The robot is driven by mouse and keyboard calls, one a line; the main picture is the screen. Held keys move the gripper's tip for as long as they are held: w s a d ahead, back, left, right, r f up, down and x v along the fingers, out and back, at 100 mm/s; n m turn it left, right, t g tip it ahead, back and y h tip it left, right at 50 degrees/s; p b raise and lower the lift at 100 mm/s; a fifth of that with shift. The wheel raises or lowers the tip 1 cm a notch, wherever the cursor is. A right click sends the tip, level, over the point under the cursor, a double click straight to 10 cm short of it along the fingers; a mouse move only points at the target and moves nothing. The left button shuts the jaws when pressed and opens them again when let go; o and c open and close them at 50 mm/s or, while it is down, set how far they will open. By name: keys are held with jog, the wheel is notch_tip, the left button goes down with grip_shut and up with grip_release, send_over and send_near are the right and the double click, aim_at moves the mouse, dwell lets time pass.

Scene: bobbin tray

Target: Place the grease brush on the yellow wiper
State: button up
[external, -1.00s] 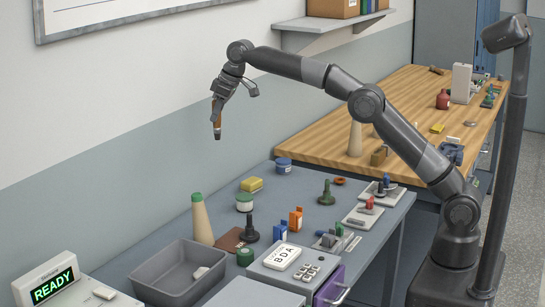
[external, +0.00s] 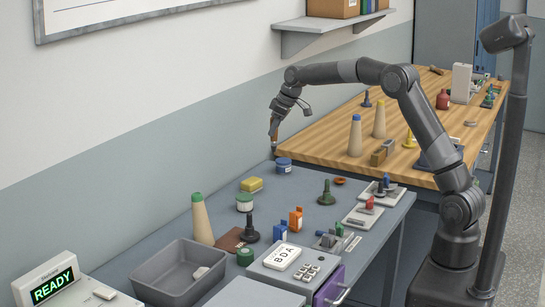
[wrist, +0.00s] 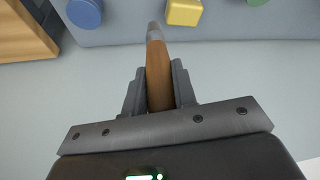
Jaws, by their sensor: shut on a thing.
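My gripper (external: 275,128) is shut on the grease brush (external: 274,143), which hangs down with its tip lowest, above the far end of the grey bench. In the wrist view the brush (wrist: 158,80) shows a brown handle and a grey end between the two fingers (wrist: 159,92). The yellow wiper (external: 251,185) is a small yellow block lying on the grey bench, lower and to the left of the brush in the external view. In the wrist view the wiper (wrist: 184,12) is at the top, just right of the brush's end. The brush appears apart from it.
A blue jar (external: 284,165) and a green-lidded jar (external: 244,202) flank the wiper. A tall cone with a green top (external: 202,220) stands nearer the front. The wooden bench (external: 315,145) adjoins at the right. The wall is close behind.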

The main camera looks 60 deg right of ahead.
jog(key=shift+w+a+f, duration=0.85)
jog(key=shift+a+f, duration=0.35)
jog(key=shift+f, duration=0.35)
jog(key=shift+w+a+f, duration=0.85)
jog(key=shift+a+f, duration=0.4)
jog(key=shift+f, duration=0.3)
jog(key=shift+w+a+f, duration=0.85)
jog(key=shift+a+f, duration=0.35)
jog(key=shift+f, duration=0.35)
jog(key=shift+f, duration=0.1)
jog(key=o, duration=1)
